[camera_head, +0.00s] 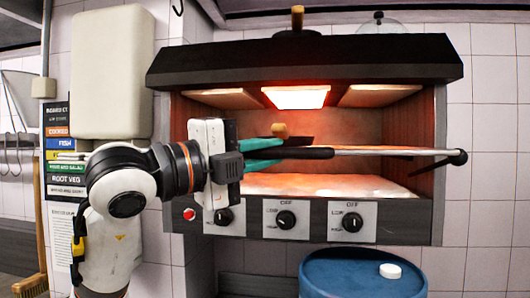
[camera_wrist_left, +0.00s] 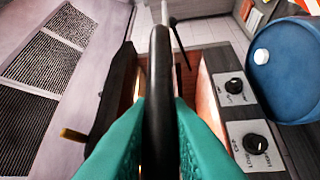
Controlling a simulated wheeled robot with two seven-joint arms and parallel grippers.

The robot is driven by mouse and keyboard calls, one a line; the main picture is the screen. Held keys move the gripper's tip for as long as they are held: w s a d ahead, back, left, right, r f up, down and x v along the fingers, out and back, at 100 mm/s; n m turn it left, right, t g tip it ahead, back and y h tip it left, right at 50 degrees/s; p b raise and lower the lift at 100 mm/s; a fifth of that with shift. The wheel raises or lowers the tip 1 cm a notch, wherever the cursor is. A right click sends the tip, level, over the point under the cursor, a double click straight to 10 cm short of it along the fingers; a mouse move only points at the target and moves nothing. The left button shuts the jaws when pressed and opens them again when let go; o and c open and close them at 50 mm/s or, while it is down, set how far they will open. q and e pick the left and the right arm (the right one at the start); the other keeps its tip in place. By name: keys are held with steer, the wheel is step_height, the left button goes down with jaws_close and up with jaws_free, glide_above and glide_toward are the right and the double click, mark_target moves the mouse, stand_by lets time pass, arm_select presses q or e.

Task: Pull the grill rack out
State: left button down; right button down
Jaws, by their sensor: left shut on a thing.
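The grill (camera_head: 305,62) is mounted at the tiled wall, its heater glowing red above an open cavity. The grill rack's front bar (camera_head: 385,152) runs across the opening, dark near my gripper and metallic toward a black end (camera_head: 457,157) at the right. My left gripper (camera_head: 284,147), with teal fingers, comes in from the left and is shut on this bar. In the left wrist view the dark bar (camera_wrist_left: 159,75) passes between both teal fingers. How far the rack stands out is hard to tell. My right gripper is not in view.
Below the cavity is a panel with knobs (camera_head: 286,219). A blue barrel (camera_head: 345,275) with a white round object (camera_head: 390,270) on it stands below right. A beige board (camera_head: 112,72) and colored labels (camera_head: 58,150) hang at left. A wooden-handled object stands on the grill.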

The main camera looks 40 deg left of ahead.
arm_select(q)
steer(key=shift+w, duration=0.1)
steer(key=c, duration=1.4)
jaws_free()
steer(key=shift+o, duration=0.2)
steer(key=shift+s+a+f+b, duration=0.15)
steer(key=shift+s+b, duration=0.15)
steer(key=shift+s, duration=0.1)
steer(key=b+v, duration=0.3)
steer(key=v, duration=0.8)
steer(key=shift+b, duration=0.35)
